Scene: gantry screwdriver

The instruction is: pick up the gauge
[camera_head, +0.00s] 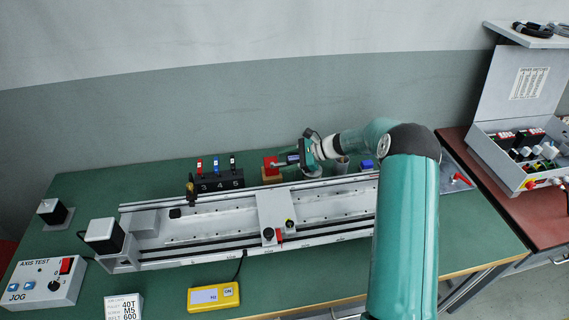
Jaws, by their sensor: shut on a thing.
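My gripper (275,164) reaches in from the right at the back of the green bench, its fingers pointing left. It is shut on a small red piece (270,161), which looks like the gauge. The red piece is at the top of a small tan block (272,179); I cannot tell whether they still touch. The fingers hide part of it, and its markings are too small to read.
A long silver gantry rail (330,205) with a carriage lies in front. A black rack (219,181) with numbered bits stands to the left. A yellow meter (214,297) and a jog box (45,281) are near the front. An open case (520,130) stands at right.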

